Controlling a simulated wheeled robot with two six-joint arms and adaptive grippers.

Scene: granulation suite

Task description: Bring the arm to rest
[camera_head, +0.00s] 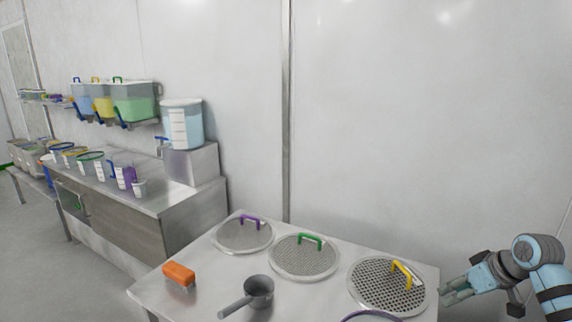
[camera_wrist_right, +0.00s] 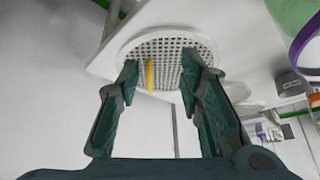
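My right arm comes in at the right edge of the head view. Its gripper (camera_head: 447,293) is beside the right end of the steel table (camera_head: 215,285). In the right wrist view the right gripper (camera_wrist_right: 160,75) is open, with nothing between its fingers. A perforated round sieve with a yellow handle (camera_wrist_right: 150,74) shows beyond the fingertips. In the head view this yellow-handled sieve (camera_head: 375,293) lies at the right end of the table, left of the gripper and apart from it. My left gripper is not in view.
A green-handled sieve (camera_head: 300,262) and a purple-handled sieve (camera_head: 238,238) lie along the table's back. An orange block (camera_head: 179,274) and a grey scoop (camera_head: 258,290) are in front. A bench (camera_head: 125,218) with containers stands left. Bare wall (camera_head: 420,120) is behind.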

